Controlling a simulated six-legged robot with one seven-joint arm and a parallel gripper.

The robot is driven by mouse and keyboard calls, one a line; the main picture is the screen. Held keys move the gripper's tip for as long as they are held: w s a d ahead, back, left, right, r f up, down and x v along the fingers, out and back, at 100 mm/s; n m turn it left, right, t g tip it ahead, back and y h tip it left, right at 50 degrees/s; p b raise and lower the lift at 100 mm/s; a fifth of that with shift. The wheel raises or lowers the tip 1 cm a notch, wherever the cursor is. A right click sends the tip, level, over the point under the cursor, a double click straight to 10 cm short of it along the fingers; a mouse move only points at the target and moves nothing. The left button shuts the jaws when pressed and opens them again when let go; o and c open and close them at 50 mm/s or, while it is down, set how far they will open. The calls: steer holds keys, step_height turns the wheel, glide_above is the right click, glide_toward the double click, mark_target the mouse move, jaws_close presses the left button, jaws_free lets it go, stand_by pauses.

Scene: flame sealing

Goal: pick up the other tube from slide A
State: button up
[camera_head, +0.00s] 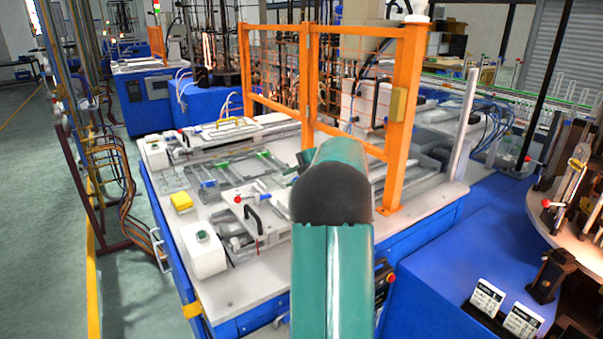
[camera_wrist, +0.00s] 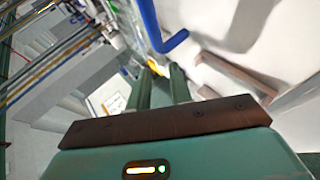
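My gripper (camera_wrist: 160,72) shows in the wrist view. Its two teal fingers stand apart, with a gap and a small yellow patch seen between their tips. I see no tube held between them. In the head view my arm covers the middle of the workbench and hides my gripper. A frame with green rails and blue clamps (camera_head: 238,172) lies on the bench left of my arm. I cannot tell whether it is slide A. No tube can be made out clearly in either view.
An orange fence (camera_head: 405,120) stands on the white bench (camera_head: 250,290) behind my arm. A round stand with lit tubes (camera_head: 575,180) is at far right. A blue bent bar (camera_wrist: 150,25) is near my fingers.

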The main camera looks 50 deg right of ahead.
mark_target(275, 184)
steer(key=shift+x, duration=2.85)
steer(key=shift+d, duration=0.1)
jaws_close()
